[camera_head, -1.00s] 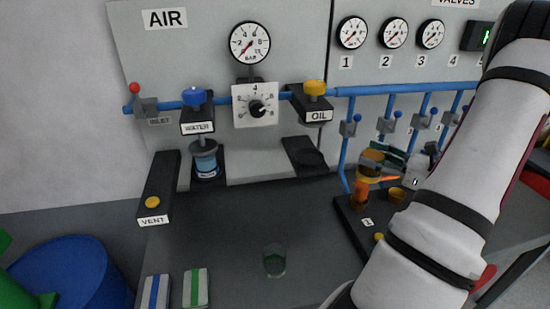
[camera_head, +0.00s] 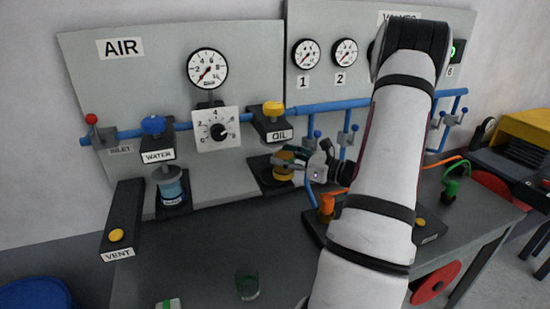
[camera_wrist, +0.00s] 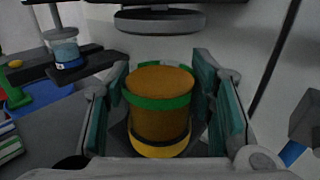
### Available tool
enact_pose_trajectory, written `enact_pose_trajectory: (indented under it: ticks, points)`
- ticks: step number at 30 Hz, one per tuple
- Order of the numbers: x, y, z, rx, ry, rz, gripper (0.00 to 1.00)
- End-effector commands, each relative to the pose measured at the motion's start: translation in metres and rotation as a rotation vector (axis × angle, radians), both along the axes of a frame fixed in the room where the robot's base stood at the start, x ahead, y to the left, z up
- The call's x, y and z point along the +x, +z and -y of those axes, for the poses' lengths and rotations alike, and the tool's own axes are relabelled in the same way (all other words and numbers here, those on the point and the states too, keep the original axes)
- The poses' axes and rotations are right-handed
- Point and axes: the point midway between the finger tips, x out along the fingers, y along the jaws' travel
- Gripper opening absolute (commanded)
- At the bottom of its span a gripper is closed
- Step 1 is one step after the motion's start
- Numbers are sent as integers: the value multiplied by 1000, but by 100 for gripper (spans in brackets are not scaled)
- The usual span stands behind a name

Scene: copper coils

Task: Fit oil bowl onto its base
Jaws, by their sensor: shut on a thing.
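The oil bowl (camera_head: 284,173) is amber with a green band and a yellow bottom. My gripper (camera_head: 298,163) is shut on it. In the wrist view the bowl (camera_wrist: 158,108) stands upright between the two teal-padded fingers of my gripper (camera_wrist: 160,105). The oil base (camera_head: 272,124) is the black block marked OIL with a yellow knob, up and slightly left of the bowl. Its round dark underside (camera_wrist: 160,20) shows beyond the bowl in the wrist view, apart from it. A black bracket (camera_head: 266,183) lies behind and below the bowl; I cannot tell whether they touch.
A water unit with a blue bowl (camera_head: 171,187) is on the left, with the VENT block (camera_head: 121,222) beside it. Blue pipes and valves (camera_head: 345,139) stand close right of my gripper. A green-tinted glass (camera_head: 247,284) is on the dark bench (camera_head: 205,250), whose middle is mostly clear.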

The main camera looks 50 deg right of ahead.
Motion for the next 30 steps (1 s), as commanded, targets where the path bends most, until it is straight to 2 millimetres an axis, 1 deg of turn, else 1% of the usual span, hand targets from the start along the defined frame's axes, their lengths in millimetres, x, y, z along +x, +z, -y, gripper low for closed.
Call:
enact_pose_trajectory:
  ticks: [7,9,12,19,26,27,29,30]
  points:
    - [36,1,-8,1,6,2,8]
    - [34,-9,-6,5,0,-1,8]
    - [34,-14,-6,0,0,1,8]
    - [35,-15,-6,0,1,2,8]
    - [35,-22,-6,1,1,2,8]
    - [35,-23,-6,1,1,1,52]
    - [35,-22,-6,1,1,1,65]
    - [34,-22,-6,1,1,1,70]
